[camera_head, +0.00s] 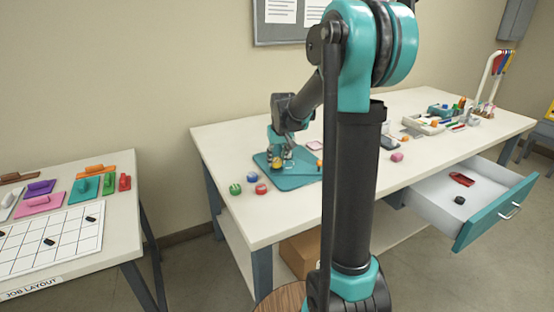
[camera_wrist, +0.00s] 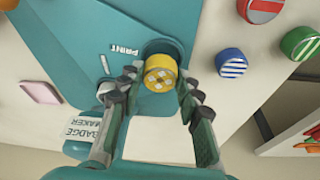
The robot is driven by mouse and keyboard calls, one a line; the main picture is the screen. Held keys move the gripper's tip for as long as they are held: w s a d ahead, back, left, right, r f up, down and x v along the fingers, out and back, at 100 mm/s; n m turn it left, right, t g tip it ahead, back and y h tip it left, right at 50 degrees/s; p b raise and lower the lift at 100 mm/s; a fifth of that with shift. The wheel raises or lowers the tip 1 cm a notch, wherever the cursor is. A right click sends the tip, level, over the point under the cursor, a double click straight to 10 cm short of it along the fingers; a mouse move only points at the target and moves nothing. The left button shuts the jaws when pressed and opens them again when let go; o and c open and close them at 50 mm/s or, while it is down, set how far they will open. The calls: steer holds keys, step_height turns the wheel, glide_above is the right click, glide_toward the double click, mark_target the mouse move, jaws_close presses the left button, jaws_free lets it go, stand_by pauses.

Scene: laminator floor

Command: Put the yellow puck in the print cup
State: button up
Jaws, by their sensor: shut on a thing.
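My gripper (camera_wrist: 160,84) is shut on the yellow puck (camera_wrist: 160,71), which has a pale pattern on its face. In the wrist view the puck sits between the two fingertips, in front of the round print cup (camera_wrist: 167,46) beside the word PRINT on the teal badge maker (camera_wrist: 75,40). The puck hides part of the cup; I cannot tell whether it touches it. In the head view my gripper (camera_head: 280,160) is low over the badge maker (camera_head: 292,181), and the puck is too small there to make out clearly.
A red puck (camera_wrist: 260,8), a blue puck (camera_wrist: 231,63) and a green puck (camera_wrist: 299,43) lie on the white table beside the badge maker. A pink pad (camera_wrist: 40,92) lies on the other side. An open drawer (camera_head: 490,210) juts from the table's front.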

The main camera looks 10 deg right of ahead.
steer(key=shift+f, duration=0.6)
steer(key=o, duration=1.1)
steer(key=v, duration=1.3)
steer(key=shift+w+r, duration=0.15)
steer(key=shift+w, duration=0.05)
